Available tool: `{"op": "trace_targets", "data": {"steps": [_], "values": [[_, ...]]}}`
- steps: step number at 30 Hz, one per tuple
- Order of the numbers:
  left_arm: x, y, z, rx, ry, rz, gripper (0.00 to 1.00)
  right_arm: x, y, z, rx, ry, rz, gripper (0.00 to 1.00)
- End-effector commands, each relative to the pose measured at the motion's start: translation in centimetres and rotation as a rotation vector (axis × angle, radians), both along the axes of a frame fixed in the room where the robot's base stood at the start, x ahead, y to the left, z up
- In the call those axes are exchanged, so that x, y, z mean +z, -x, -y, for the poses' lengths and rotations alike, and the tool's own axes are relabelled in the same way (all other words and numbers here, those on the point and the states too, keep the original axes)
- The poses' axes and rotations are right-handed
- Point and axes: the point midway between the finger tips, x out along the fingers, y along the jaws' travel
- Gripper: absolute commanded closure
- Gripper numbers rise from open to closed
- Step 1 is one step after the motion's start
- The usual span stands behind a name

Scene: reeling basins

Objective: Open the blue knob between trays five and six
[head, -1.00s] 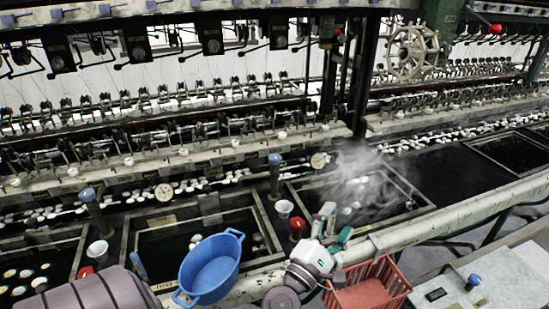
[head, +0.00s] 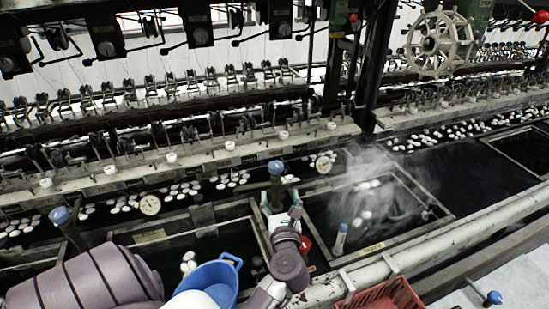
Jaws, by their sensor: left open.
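A blue knob (head: 276,167) tops an upright post between the dark middle tray (head: 185,233) and the steaming tray (head: 372,252) to its right. My left gripper (head: 280,203) is open at this post, just below the knob. Its fingertips show on either side of the post; I cannot tell whether they touch it. My wrist hides the lower post and part of a red knob (head: 306,243). Another blue knob (head: 60,215) stands on a post further left. No tray numbers are readable. My right gripper is not in view.
A blue basin (head: 222,277) and a red basket (head: 385,297) are at the near edge. A blue-topped brush-like item (head: 341,238) stands at the steaming tray. A pale rail (head: 430,245) runs along the front. Steam blurs the right tray.

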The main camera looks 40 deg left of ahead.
Motion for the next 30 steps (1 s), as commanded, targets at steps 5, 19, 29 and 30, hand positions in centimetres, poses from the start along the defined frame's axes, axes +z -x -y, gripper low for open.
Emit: {"op": "trace_targets", "data": {"steps": [5,19,29,30], "values": [[0.2,-1.1,-1.2,0.001,-0.002,-0.001,0.29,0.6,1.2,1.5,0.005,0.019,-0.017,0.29],[0.2,-7.4,-8.2,0.002,-0.004,-0.002,0.29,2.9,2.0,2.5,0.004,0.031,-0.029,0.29],[0.0,-9.2,-10.2,0.000,0.000,0.000,0.29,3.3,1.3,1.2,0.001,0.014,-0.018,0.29],[0.0,-9.3,-10.2,0.000,0.001,-0.001,0.29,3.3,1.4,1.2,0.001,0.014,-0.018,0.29]]}}
